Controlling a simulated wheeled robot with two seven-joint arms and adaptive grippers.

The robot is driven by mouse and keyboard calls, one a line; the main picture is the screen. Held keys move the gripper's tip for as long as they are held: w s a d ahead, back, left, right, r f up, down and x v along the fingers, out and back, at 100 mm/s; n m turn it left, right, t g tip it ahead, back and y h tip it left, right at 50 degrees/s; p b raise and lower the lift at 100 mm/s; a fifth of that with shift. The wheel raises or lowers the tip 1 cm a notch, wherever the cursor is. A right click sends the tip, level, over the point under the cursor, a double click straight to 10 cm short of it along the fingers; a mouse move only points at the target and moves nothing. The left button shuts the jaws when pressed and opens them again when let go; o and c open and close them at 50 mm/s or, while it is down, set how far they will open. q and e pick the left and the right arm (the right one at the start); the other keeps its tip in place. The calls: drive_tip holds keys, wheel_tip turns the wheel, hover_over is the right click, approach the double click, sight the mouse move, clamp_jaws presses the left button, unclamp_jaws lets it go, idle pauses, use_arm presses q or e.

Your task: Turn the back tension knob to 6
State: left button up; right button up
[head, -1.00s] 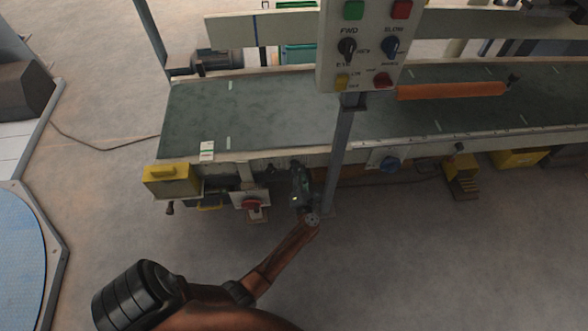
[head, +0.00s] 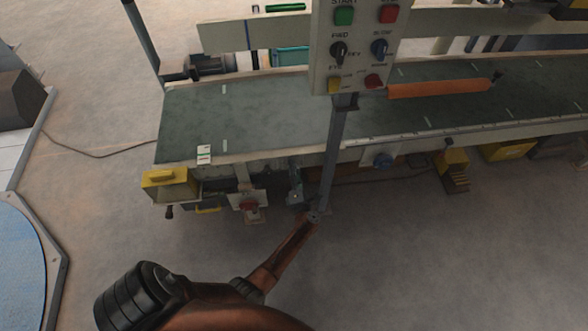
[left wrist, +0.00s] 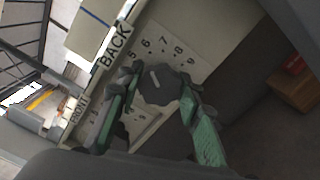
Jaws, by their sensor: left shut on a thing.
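The back tension knob (left wrist: 158,86) is a dark, faceted knob on a pale dial plate in the left wrist view. The word BACK stands beside the plate, and the numbers 5 to 9 show around the knob's far side. A pale line on its face points up and slightly left, roughly toward 5 or 6; I cannot tell which exactly. My left gripper (left wrist: 158,102) is shut on the knob, with a green-padded finger on each side. In the head view my left gripper (head: 296,190) is at the conveyor's near side, and the knob is hidden there. My right gripper is not in view.
A second dial, marked FRONT (left wrist: 77,113), lies to the left in the wrist view. The control panel (head: 352,68) stands on a grey post (head: 333,150) just right of my left gripper. A red knob (head: 248,205) is left of it. The conveyor belt (head: 270,115) runs behind.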

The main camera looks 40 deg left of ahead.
use_arm(q)
drive_tip(key=o, duration=1.2)
drive_tip(key=shift+c, duration=0.2)
